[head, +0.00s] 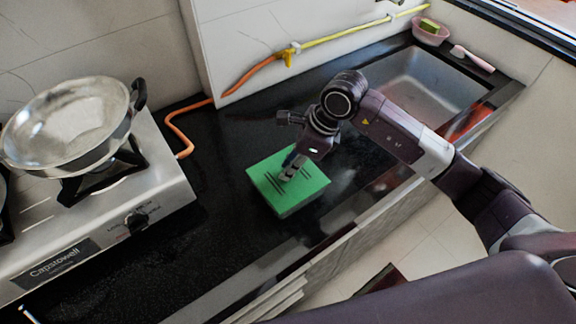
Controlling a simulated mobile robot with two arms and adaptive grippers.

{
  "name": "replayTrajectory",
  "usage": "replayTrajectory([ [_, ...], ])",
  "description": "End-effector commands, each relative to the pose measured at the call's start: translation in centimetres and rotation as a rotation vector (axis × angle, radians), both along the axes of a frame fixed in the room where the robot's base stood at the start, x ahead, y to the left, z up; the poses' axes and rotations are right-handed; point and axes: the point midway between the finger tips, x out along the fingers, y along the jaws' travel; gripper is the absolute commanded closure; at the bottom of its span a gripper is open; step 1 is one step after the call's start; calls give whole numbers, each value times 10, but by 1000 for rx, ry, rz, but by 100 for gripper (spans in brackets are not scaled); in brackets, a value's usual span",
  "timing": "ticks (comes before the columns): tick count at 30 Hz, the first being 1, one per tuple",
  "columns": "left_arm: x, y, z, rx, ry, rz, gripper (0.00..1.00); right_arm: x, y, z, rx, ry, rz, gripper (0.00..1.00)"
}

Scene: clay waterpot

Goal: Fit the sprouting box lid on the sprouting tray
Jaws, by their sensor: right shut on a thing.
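The green sprouting box lid (308,187) has dark slots in its top and lies flat over the dark counter, left of the sink. A green side shows below its front edge. I cannot tell whether this is the lid's own rim or the sprouting tray beneath it. My right gripper (291,171) comes down from above onto the middle of the lid and is shut on it; its fingertips hide the part they hold. No separate tray shows elsewhere on the counter. My left gripper is not in view.
A stove (170,192) with a metal pan (68,122) stands at the left. An orange hose (250,75) runs along the wall. The sink (425,85) is at the upper right, with a pink bowl (431,34) and a brush (472,58) behind it. Counter left of the lid is clear.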

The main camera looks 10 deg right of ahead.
Motion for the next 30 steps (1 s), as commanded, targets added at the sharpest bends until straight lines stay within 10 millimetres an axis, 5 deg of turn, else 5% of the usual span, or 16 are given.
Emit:
replayTrajectory([
  [3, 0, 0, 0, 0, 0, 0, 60, 0, 0, 0, 0, 0, 0, 100],
  [4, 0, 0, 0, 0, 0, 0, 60, 0, 0, 0, 0, 0, 0, 79],
  [9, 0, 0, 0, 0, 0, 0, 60, 0, 0, 0, 0, 0, 0, 62],
  [20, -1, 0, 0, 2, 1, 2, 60, -1, -2, 6, -1, -1, 1, 62],
  [30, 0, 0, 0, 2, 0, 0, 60, -10, -25, 67, -1, -6, 0, 62],
])
